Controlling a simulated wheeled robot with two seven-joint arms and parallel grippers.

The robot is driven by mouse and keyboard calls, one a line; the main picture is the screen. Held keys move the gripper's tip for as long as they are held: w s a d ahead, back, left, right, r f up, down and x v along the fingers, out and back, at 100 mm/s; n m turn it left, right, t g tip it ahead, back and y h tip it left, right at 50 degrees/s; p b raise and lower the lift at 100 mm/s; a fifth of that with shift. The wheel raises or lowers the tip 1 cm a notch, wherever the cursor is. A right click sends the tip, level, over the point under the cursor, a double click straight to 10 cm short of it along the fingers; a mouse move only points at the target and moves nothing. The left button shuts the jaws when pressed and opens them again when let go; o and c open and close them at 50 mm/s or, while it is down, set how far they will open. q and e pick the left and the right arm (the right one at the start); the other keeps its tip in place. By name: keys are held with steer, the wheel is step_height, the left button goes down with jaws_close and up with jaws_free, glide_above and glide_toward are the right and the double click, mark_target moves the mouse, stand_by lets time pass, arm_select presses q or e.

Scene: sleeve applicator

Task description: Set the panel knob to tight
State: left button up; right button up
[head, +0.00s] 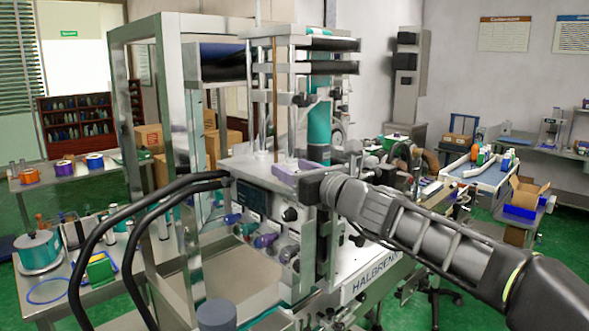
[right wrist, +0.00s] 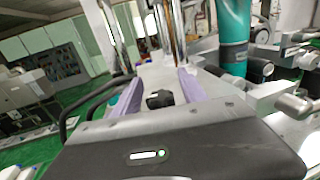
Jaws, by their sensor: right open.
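The sleeve applicator (head: 345,275) is a grey metal machine in the middle of the head view. Its front panel (head: 250,200) bears a dark display, a black knob (head: 290,214) and several purple and teal fittings below. My right gripper (head: 284,168) reaches in from the right above the panel, with lavender fingers. In the right wrist view my right gripper (right wrist: 158,84) is open, its two fingers spread on either side of a small black knob-like part (right wrist: 160,100). I cannot tell whether they touch it or whether it is the panel knob. The knob's setting is unreadable. My left gripper is not in view.
Upright rods and a teal cylinder (head: 319,130) rise close behind my right gripper. A metal frame (head: 170,130) and black curved tubes (head: 110,225) stand left of the panel. Side tables hold spools and a pot (head: 38,250). A bench with a blue tray (head: 480,170) is at right.

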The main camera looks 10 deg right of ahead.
steer(key=shift+c, duration=0.4)
jaws_close()
